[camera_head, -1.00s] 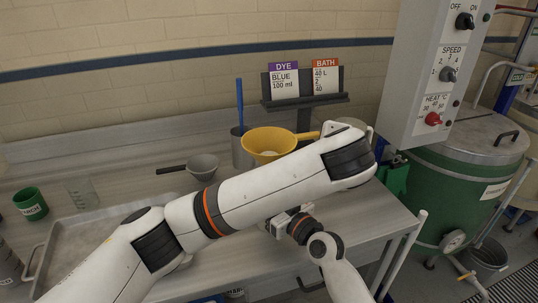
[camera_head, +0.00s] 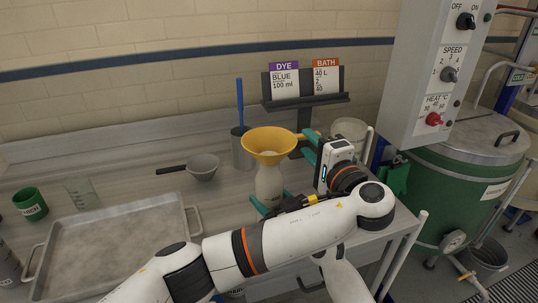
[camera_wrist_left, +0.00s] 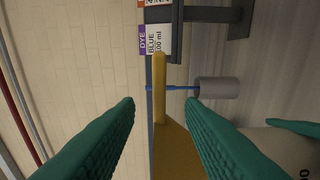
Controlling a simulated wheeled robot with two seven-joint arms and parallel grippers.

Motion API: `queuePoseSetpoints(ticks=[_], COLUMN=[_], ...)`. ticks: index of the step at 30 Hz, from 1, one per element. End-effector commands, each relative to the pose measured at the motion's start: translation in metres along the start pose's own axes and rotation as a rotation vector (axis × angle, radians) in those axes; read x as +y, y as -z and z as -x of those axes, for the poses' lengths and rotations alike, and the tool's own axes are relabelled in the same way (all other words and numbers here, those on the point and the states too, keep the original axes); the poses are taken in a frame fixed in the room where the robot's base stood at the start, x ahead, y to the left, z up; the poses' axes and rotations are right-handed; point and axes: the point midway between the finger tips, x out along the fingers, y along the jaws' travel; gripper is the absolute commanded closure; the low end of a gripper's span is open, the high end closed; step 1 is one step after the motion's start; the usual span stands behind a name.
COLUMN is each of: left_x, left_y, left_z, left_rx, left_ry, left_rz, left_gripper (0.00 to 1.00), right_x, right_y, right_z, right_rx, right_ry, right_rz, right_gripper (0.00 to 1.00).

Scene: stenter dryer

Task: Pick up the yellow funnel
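The yellow funnel (camera_head: 268,141) sits wide end up in the neck of a pale bottle (camera_head: 268,187) on the bench, its handle pointing right. My left gripper (camera_head: 288,174) is just right of the funnel and bottle, its teal fingers spread apart with nothing gripped. In the left wrist view the funnel's handle (camera_wrist_left: 158,85) and body (camera_wrist_left: 178,152) show between and beyond the two fingers (camera_wrist_left: 160,105). I cannot tell whether a finger touches it. My right gripper is not visible; a white link of mine shows below the left arm.
A grey ladle (camera_head: 203,167), metal tray (camera_head: 118,250), beaker (camera_head: 82,193) and green cup (camera_head: 31,204) are left.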

Motion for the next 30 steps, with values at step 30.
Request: queuePoseSetpoints(ticks=[30], left_x=[0.000], left_y=[0.000], left_z=[-0.068], left_rx=[-0.001], left_ry=[0.002], left_rz=[-0.001], left_gripper=[0.91], right_x=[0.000], right_y=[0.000], right_z=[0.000], right_rx=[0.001], right_ry=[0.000], right_rz=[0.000], right_gripper=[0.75])
